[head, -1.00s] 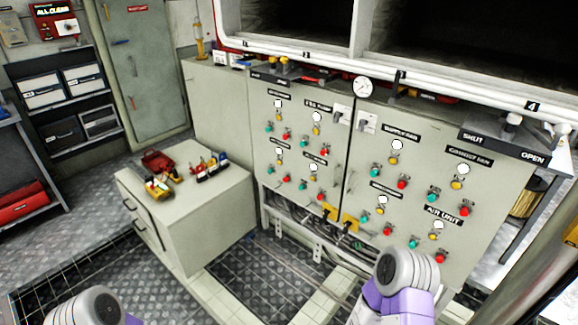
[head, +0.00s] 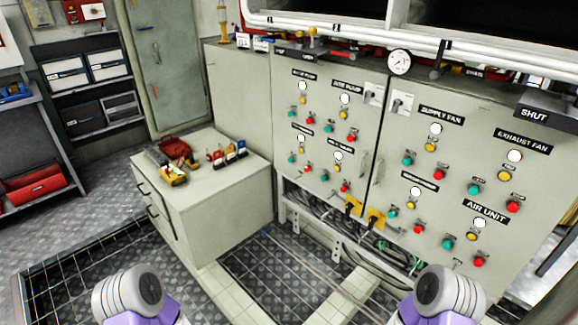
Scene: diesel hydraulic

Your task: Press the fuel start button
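A pale green control cabinet (head: 377,150) stands ahead, with several labelled groups of lamps and green and red buttons. The left door has four small groups, including a green button at upper left (head: 293,113) and a red button beside it (head: 310,119). Two upper left labels seem to end in "PUMP"; the lower ones are too blurred to read. I cannot tell which green button is the fuel start. The right door shows "SUPPLY FAN", "EXHAUST FAN" and "AIR UNIT". Grey and purple links of both my arms show at the bottom edge. Neither gripper is in view.
A low drawer cabinet (head: 225,200) with padlocks (head: 227,153) and a red item on top stands left of the panel. Cables (head: 335,222) hang beneath the panel. White pipes and a gauge (head: 399,62) run above. Patterned floor (head: 265,265) is open in front.

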